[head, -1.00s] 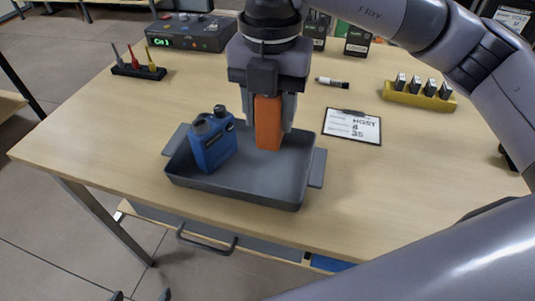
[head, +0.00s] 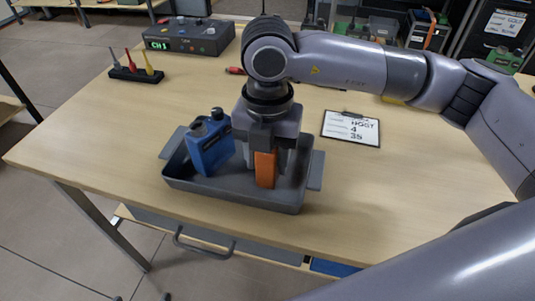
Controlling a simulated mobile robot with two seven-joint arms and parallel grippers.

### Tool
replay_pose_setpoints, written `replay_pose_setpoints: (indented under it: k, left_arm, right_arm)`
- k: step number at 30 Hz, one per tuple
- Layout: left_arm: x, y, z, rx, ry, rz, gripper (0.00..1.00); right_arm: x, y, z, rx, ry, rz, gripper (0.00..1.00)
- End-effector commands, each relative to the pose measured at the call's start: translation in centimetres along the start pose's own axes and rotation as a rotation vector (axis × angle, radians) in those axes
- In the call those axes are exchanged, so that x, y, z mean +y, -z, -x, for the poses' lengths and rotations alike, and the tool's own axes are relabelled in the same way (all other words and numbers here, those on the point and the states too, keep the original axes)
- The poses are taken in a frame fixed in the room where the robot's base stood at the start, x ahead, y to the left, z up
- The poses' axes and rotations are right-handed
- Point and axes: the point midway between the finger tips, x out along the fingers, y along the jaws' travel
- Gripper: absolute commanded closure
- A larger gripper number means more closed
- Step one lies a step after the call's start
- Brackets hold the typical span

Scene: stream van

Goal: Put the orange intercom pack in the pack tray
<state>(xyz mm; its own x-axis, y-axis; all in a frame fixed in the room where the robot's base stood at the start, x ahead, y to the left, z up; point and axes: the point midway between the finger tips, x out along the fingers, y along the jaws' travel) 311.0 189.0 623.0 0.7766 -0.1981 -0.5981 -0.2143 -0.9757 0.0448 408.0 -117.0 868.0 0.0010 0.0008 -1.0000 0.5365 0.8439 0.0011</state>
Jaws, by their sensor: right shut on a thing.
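The orange intercom pack (head: 265,170) is upright between the fingers of my right gripper (head: 272,172), which is shut on it. The pack is down inside the grey pack tray (head: 235,192), in its right half. Its lower end looks at or close to the tray floor; I cannot tell if it touches. A blue intercom pack (head: 210,146) stands in the tray's left half, apart from the orange one. My left gripper is not in view.
A clipboard (head: 351,128) lies right of the tray. A dark base station (head: 188,38) and a rack with coloured pins (head: 136,72) are at the back left. The table (head: 115,150) is clear left of the tray.

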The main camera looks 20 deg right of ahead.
Motion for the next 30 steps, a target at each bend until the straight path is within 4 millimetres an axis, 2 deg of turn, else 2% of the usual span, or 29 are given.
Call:
replay_pose_setpoints:
  k: [2, 3, 5, 17, 20, 30]
  left_arm:
    - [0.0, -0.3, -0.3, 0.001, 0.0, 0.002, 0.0]
    - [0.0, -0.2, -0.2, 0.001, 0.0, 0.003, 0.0]
    - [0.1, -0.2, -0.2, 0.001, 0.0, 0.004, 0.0]
    - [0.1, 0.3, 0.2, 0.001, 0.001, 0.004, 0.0]
    - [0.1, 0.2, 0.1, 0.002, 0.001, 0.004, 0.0]
    - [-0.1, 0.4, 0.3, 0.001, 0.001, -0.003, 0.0]
  right_arm:
    - [0.0, 0.0, -0.4, -0.001, -0.001, 0.0, 0.93]
    - [0.0, 0.0, -0.2, 0.0, 0.0, 0.0, 0.45]
    - [0.0, 0.0, -0.2, 0.0, 0.0, 0.0, 0.29]
    - [0.0, 0.0, 0.4, 0.0, 0.0, 0.001, 0.29]
    - [0.1, 0.0, 1.8, -0.002, -0.004, 0.001, 0.29]
    - [0.1, 0.0, 9.1, -0.002, -0.003, 0.0, 0.29]
